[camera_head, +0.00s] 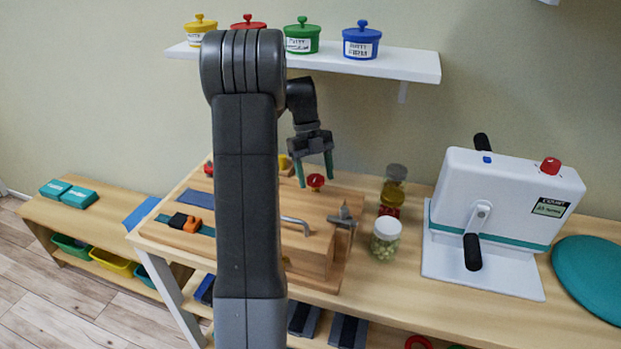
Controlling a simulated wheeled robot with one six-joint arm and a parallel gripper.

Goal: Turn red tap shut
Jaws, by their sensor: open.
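A red tap (316,181) sits on top of a wooden block (346,182) on the bench. Its handle is small, and I cannot tell from here how far it is turned. My gripper (315,170) is open above the red tap, pointing down, with its two green-tipped fingers apart on either side of it in the picture. I cannot tell whether they touch it. My arm hides the middle of the wooden board and part of what is mounted on it.
A grey metal fitting (344,215) and bent metal handle (296,222) stand near the tap. Jars (386,238) stand right of it, then a white pedal machine (500,215). A shelf (400,65) with lidded pots hangs above.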

